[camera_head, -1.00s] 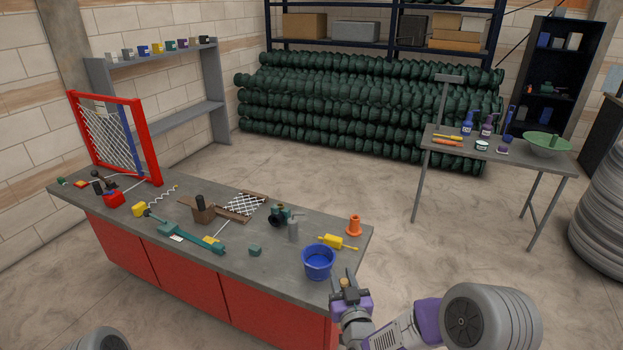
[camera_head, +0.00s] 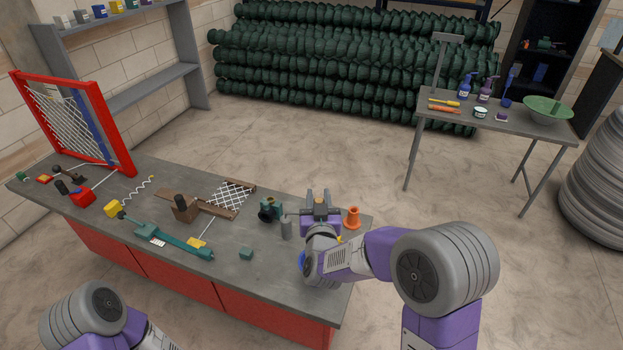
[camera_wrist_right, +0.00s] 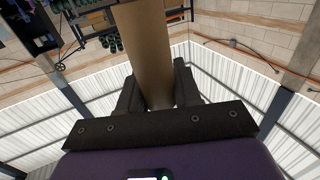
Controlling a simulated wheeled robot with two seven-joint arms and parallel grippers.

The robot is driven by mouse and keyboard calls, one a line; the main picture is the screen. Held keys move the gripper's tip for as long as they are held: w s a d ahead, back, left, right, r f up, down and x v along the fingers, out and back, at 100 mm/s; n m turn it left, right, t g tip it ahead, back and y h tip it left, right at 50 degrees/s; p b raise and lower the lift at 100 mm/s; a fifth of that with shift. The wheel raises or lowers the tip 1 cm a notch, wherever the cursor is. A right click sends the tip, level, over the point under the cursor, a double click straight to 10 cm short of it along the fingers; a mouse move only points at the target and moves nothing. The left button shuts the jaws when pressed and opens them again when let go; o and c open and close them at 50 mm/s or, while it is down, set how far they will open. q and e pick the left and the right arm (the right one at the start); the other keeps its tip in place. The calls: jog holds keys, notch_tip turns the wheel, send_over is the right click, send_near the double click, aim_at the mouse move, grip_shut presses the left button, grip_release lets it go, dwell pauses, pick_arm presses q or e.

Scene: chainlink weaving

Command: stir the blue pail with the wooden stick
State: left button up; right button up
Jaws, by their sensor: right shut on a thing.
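The blue pail (camera_head: 302,260) stands near the front right end of the long workbench. My right wrist hides nearly all of it, and only a blue sliver shows. My right gripper (camera_head: 320,199) is over the right part of the bench, beyond the pail in the head view. In the right wrist view the gripper (camera_wrist_right: 160,100) is shut on the wooden stick (camera_wrist_right: 148,50), a thick brown shaft between its dark fingers. In the head view I cannot make out the stick clearly. My left gripper is out of view; only part of that arm shows at the lower left.
An orange cone-shaped piece (camera_head: 352,217) stands right of my gripper. A grey cylinder (camera_head: 286,228) and a dark green device (camera_head: 270,209) stand to the left. A red mesh frame (camera_head: 75,125) stands at the bench's far left.

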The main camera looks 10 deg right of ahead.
jog(key=shift+f+b, duration=0.45)
jog(key=shift+f, duration=0.05)
notch_tip(320, 180, down, 13)
jog(key=b, duration=1.1)
jog(key=shift+r, duration=0.15)
